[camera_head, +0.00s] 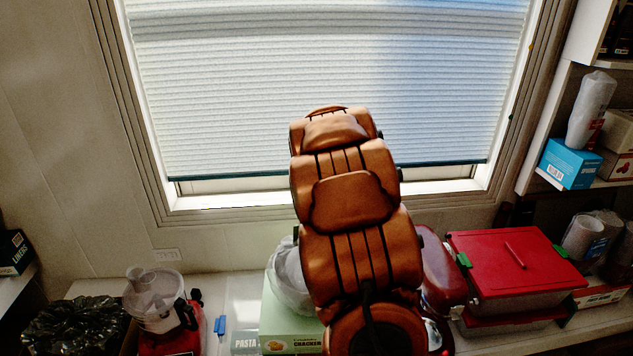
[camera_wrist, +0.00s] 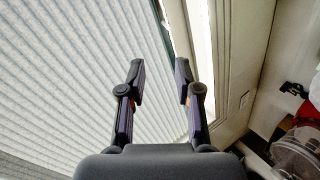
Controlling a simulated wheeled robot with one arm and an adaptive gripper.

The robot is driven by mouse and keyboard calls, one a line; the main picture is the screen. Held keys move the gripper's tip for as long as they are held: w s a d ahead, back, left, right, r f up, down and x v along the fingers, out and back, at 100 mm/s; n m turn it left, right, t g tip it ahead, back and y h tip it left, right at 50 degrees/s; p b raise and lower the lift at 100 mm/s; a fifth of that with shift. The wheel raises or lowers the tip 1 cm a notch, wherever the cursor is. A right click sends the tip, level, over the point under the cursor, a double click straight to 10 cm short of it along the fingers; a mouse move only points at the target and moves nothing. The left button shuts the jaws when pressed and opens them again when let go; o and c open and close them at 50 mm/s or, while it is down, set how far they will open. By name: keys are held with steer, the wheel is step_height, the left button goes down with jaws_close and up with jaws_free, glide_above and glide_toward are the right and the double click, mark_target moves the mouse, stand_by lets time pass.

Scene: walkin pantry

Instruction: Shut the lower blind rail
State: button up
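The pale pleated blind (camera_head: 230,95) covers most of the window. Its lower rail (camera_head: 230,177) is a thin dark blue-green strip along the bottom edge, with a narrow gap between it and the window sill (camera_head: 230,203). In the wrist view the rail is a dark strip (camera_wrist: 160,18) at the top, beside the pleats (camera_wrist: 70,70). My gripper (camera_wrist: 160,73) is open and empty, its two fingers apart, with the rail appearing beyond and between them. I cannot tell whether a finger touches the rail. In the head view my arm hides the gripper and the rail's middle.
A counter below the window holds a food processor (camera_head: 155,300), a green cracker box (camera_head: 285,325) and red-lidded containers (camera_head: 515,262). Shelves with a blue box (camera_head: 570,163) stand at the right. The wall left of the window is clear.

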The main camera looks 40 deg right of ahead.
steer(key=w+d+f+n+t+y+b, duration=0.3)
steer(key=d+f+n+t, duration=0.25)
steer(key=d+f, duration=0.25)
steer(key=shift+n, duration=0.45)
steer(key=shift+a+p+x, duration=0.1)
steer(key=shift+p+x, duration=0.1)
steer(key=shift+x, duration=1.7)
steer(key=shift+a+p+x, duration=0.15)
steer(key=shift+x, duration=1.75)
steer(key=shift+f, duration=0.1)
steer(key=shift+c, duration=0.2)
jaws_close()
